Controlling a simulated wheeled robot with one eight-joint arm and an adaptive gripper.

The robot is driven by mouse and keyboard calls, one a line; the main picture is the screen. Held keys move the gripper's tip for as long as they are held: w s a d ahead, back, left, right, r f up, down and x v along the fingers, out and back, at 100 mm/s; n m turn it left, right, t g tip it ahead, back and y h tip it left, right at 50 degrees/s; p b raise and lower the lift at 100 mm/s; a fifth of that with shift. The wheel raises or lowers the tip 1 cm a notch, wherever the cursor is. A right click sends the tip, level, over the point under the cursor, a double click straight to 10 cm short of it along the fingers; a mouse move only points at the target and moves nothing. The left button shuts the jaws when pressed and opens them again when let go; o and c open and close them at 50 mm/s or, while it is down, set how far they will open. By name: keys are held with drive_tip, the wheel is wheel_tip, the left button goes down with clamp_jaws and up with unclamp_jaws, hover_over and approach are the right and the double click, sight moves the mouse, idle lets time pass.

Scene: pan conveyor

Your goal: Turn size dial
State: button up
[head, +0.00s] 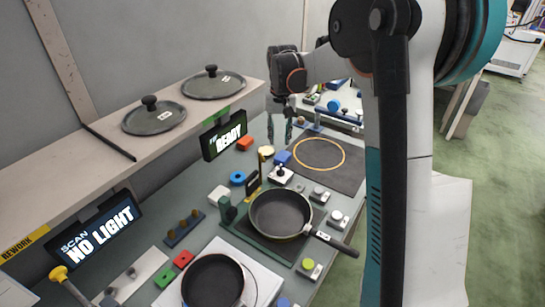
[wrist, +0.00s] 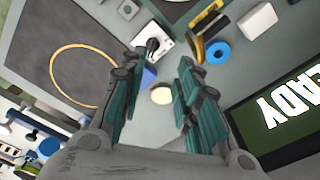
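My gripper (head: 279,130) is open and points down above the table, beside the READY screen. In the wrist view its two teal fingers (wrist: 162,72) stand apart with nothing held between them. A round cream disc or knob (wrist: 161,95) shows below, in the gap between the fingers; it also shows in the head view (head: 266,152). A white block with a black knob (wrist: 152,46) is just beyond the fingertips; it also stands near the pan in the head view (head: 280,175). No label shows which of these is the size dial.
A READY screen (head: 225,138) stands close left of my gripper. A blue block (head: 283,157) and a red block (head: 245,143) are near it. A dark pan (head: 280,213) stands nearer, and a mat with a yellow ring (head: 318,140) lies to the right. Lids (head: 153,117) rest on the shelf.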

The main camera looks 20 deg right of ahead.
sight(281, 169)
drive_tip(key=shift+g, duration=0.4)
drive_tip(key=f+b, duration=0.1)
drive_tip(key=f, duration=0.4)
drive_tip(key=w+d+f+b, duration=0.1)
drive_tip(key=f, duration=0.5)
drive_tip(key=w+d+f+b, duration=0.1)
drive_tip(key=f, duration=0.5)
drive_tip(key=shift+w+b, duration=0.25)
drive_tip(key=shift+b, duration=0.1)
clamp_jaws()
